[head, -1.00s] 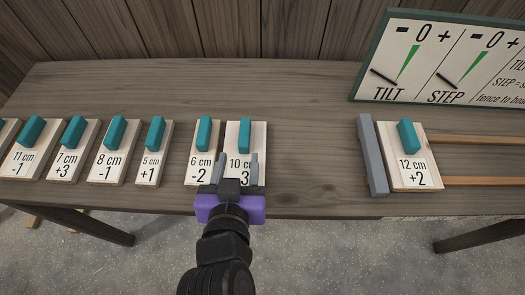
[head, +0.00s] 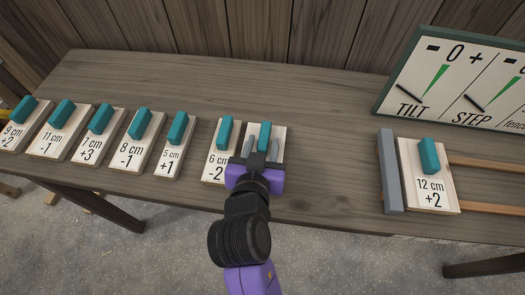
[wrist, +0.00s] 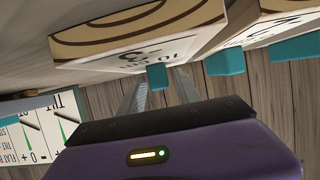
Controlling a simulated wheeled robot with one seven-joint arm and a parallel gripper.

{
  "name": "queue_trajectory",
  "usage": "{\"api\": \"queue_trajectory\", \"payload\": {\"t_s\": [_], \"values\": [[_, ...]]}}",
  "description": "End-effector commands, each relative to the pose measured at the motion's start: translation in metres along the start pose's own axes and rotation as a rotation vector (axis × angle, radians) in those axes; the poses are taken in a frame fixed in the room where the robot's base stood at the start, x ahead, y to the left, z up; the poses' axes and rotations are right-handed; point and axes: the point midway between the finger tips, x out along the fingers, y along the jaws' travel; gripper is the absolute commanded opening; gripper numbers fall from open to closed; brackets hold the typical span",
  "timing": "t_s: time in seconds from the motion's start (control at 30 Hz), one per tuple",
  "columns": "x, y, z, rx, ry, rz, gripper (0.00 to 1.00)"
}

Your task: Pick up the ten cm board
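The ten cm board (head: 282,137) is a pale board with a teal handle (head: 264,134) on top, lying near the table's front edge. My gripper (head: 262,148) is over its near part and hides its label in the head view. The two fingers are apart, with the teal handle ahead of and between them; I see no contact with it. In the wrist view, the board (wrist: 130,52) shows its wood-grain end and upside-down writing. Its handle (wrist: 157,77) appears between the finger ends (wrist: 158,90), with a gap on each side.
The 6 cm board (head: 215,165) lies close on the left, with several more boards farther left. On the right, the 12 cm board (head: 416,180) lies beside a grey block (head: 389,170) and wooden rails. A TILT and STEP sign (head: 440,85) stands behind. The table's middle is clear.

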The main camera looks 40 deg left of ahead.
Motion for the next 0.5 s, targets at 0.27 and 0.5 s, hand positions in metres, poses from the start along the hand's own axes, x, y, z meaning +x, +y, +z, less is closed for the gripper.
{"api": "queue_trajectory", "payload": {"t_s": [0.27,0.5], "values": [[-0.0002,0.0000,0.0002,0.000,0.000,0.000,0.00],[-0.0004,0.0000,-0.0006,0.000,0.001,0.000,0.00]]}}
